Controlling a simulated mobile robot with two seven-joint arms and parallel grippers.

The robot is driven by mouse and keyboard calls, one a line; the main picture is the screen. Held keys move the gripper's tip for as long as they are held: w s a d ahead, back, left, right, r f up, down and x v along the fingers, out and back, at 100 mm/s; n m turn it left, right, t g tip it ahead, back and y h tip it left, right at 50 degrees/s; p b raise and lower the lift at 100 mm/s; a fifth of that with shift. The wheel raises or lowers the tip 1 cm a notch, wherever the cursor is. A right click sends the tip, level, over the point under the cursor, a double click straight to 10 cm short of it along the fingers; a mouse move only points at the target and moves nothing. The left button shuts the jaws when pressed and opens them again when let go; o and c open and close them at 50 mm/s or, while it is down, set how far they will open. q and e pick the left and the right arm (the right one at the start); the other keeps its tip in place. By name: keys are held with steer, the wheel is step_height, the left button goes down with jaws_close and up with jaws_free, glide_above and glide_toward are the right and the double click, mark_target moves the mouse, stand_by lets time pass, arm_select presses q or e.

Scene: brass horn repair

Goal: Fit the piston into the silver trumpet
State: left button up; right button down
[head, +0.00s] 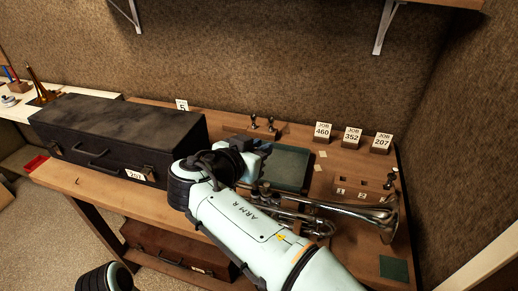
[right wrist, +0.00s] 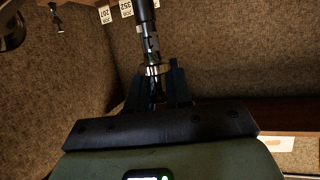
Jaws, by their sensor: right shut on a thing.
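The silver trumpet (head: 385,213) lies on the bench at the right, bell to the right; my right arm hides part of its valve section. Part of a dark shiny rounded shape, perhaps its bell, shows at the top left of the right wrist view (right wrist: 10,30). My right gripper (head: 264,147) is above the bench, left of the trumpet. In the right wrist view its fingers (right wrist: 156,92) are shut on a slim dark and silver cylinder, which looks like the piston (right wrist: 150,42). The piston is apart from the trumpet as far as I can see. My left gripper is out of view.
A long black case (head: 115,130) fills the bench's left part. Small upright parts (head: 271,125) stand at the back. Job cards (head: 323,132) and a wooden block (head: 360,187) stand at the right. A small green mat (head: 395,268) lies front right.

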arm_select(q)
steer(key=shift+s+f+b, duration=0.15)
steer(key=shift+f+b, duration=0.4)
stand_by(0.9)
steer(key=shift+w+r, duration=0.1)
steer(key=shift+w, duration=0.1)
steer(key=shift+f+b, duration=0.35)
steer(key=shift+b, duration=0.05)
arm_select(e)
steer(key=shift+f, duration=0.35)
arm_select(q)
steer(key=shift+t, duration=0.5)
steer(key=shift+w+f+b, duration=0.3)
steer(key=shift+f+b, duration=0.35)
steer(key=shift+b, duration=0.15)
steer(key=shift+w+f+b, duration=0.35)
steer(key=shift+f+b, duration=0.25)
steer(key=shift+b, duration=0.15)
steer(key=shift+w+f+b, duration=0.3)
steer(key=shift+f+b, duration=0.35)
steer(key=shift+b, duration=0.15)
arm_select(e)
steer(key=shift+f, duration=2.25)
